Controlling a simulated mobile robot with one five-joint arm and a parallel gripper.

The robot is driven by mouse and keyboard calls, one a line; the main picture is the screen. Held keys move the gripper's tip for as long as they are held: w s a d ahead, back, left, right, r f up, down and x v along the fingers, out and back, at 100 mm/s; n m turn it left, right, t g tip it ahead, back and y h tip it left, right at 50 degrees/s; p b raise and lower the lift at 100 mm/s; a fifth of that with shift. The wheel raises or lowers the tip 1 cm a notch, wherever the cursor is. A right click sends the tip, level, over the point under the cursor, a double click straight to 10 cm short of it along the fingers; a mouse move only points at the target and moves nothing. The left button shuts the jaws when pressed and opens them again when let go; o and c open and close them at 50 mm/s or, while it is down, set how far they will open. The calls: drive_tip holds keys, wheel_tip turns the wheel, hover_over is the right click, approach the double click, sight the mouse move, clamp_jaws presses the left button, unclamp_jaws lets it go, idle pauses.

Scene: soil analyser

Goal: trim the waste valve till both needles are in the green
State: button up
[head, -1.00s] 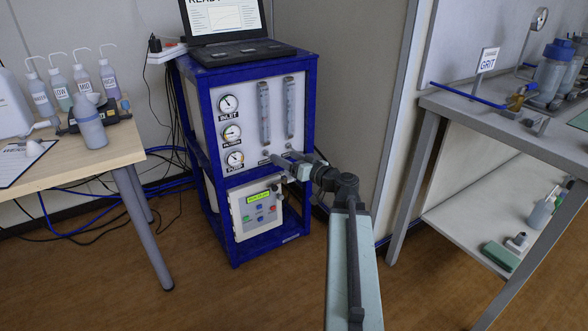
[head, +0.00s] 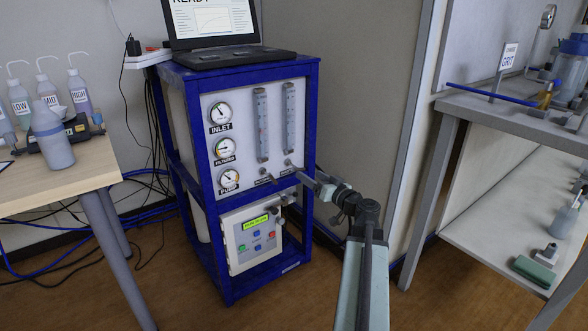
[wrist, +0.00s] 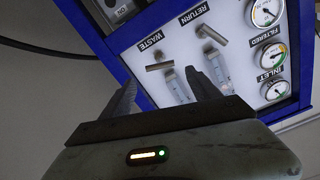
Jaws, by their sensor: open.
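The blue-framed analyser panel (head: 244,130) carries three round gauges: INLET (head: 220,113), FILTERED (head: 225,148) and PUMP (head: 229,180). Their needles are too small to read against the coloured bands. Two clear flow tubes stand right of the gauges. The waste valve (wrist: 160,66), a small grey handle by the WASTE label, shows in the wrist view. The return valve (wrist: 213,34) is beside it, nearer the gauges. My gripper (wrist: 163,74) is open and empty, its fingers pointing at the panel. The waste valve appears between the fingertips, but its distance from them is unclear.
A laptop (head: 225,50) sits on top of the frame. A control box (head: 255,235) with a lit display is below the panel. A bottle table (head: 70,185) stands left, a grey bench (head: 500,115) right. Open floor lies in front.

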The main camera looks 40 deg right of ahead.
sight(300, 169)
drive_tip(key=w, duration=0.8)
drive_tip(key=shift+d, duration=0.25)
drive_tip(key=shift+s, duration=0.1)
